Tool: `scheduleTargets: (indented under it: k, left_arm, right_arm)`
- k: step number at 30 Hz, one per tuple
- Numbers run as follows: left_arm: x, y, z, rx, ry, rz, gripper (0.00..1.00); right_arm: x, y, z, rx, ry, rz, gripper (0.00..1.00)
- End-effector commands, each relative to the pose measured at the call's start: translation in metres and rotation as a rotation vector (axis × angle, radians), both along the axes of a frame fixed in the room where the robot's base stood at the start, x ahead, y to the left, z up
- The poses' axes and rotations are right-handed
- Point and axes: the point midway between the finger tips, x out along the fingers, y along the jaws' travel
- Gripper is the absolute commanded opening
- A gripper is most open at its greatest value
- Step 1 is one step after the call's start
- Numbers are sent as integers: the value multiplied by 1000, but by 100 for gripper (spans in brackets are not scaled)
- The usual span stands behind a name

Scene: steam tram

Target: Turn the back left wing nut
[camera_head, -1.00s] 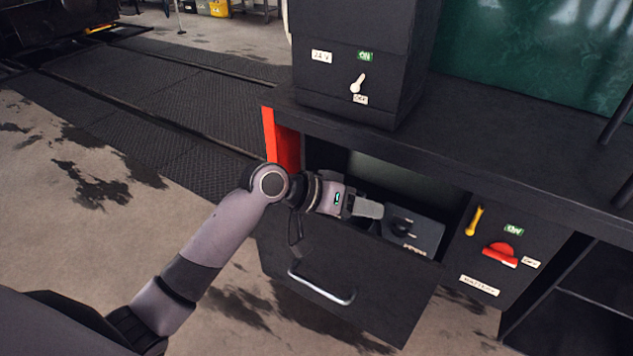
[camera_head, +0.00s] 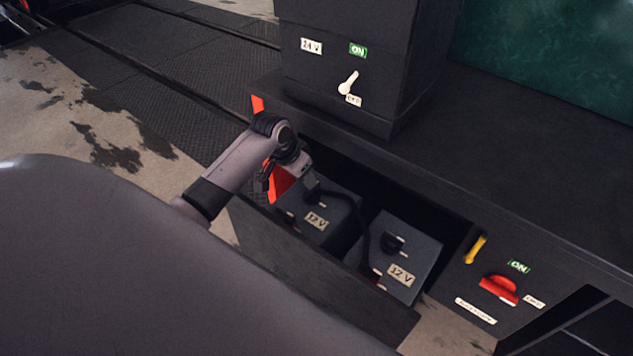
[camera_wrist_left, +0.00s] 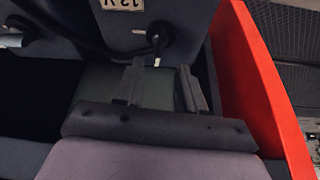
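The open drawer (camera_head: 310,270) holds two dark batteries, the left one (camera_head: 335,228) and the right one (camera_head: 418,250), both labelled 12 V. The black back left terminal (camera_head: 312,186) has a cable on it; it also shows in the left wrist view (camera_wrist_left: 160,38). A small pale tab (camera_wrist_left: 157,61), seemingly the wing nut, sticks out of it. My left gripper (camera_wrist_left: 160,68) is open and points at this terminal, with the tab between the fingertips in that picture. I cannot tell whether they touch. In the head view, my left gripper is just behind the terminal. My right gripper is not in view.
A dark counter (camera_head: 480,160) overhangs the drawer's back. A red drawer side (camera_wrist_left: 262,90) stands close beside my left gripper. A 24 V box with a white lever (camera_head: 347,82) is above. A red switch (camera_head: 498,290) and yellow handle (camera_head: 475,249) are at the right.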

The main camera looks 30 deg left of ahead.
Motion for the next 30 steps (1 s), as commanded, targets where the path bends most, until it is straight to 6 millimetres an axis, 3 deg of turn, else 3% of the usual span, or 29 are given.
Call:
scheduleTargets:
  k: [12, 26, 28, 30]
  left_arm:
    - [19, -5, -48, -2, -1, 0, 39]
    - [23, -6, -56, -2, -2, -2, 39]
    - [23, -6, -56, -2, -2, -1, 23]
    - [23, -6, -56, -2, -2, -1, 0]
  right_arm:
    - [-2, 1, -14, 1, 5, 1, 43]
    - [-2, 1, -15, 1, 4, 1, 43]
    - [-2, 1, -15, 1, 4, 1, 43]
    - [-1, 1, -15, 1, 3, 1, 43]
